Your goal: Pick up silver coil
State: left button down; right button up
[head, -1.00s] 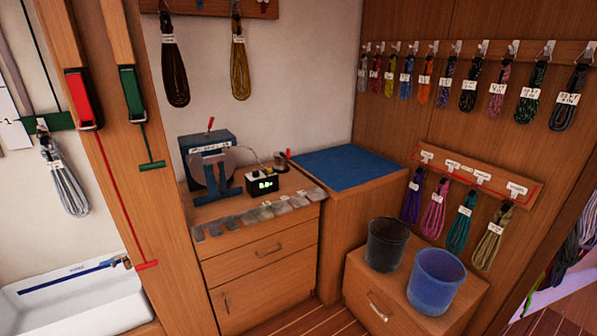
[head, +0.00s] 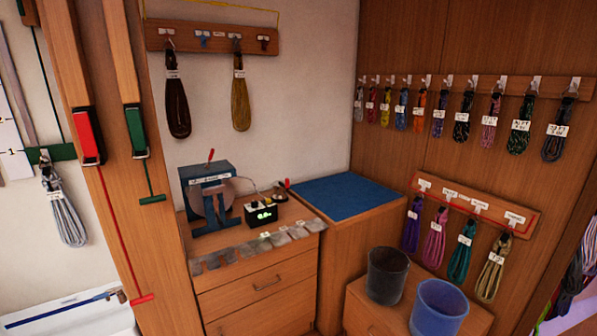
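A silver-grey coil (head: 64,212) with a white tag hangs from a hook on a green strip (head: 50,154) at the far left. A second, smaller pale grey coil (head: 358,104) hangs at the left end of the upper rack on the wooden wall. I cannot tell from the view which of the two is the silver coil. Both hang free with nothing touching them that I can see. Neither of my grippers shows in the head view.
A wooden cabinet carries a blue machine (head: 209,196), a black display box (head: 261,214) and grey tags. A blue-topped counter (head: 345,196) is bare. A black bucket (head: 387,276) and a blue bucket (head: 439,308) stand at the lower right. Several coloured coils hang on racks.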

aim_at(73, 229)
jog(key=j+u, duration=0.1)
jog(key=u, duration=1.45)
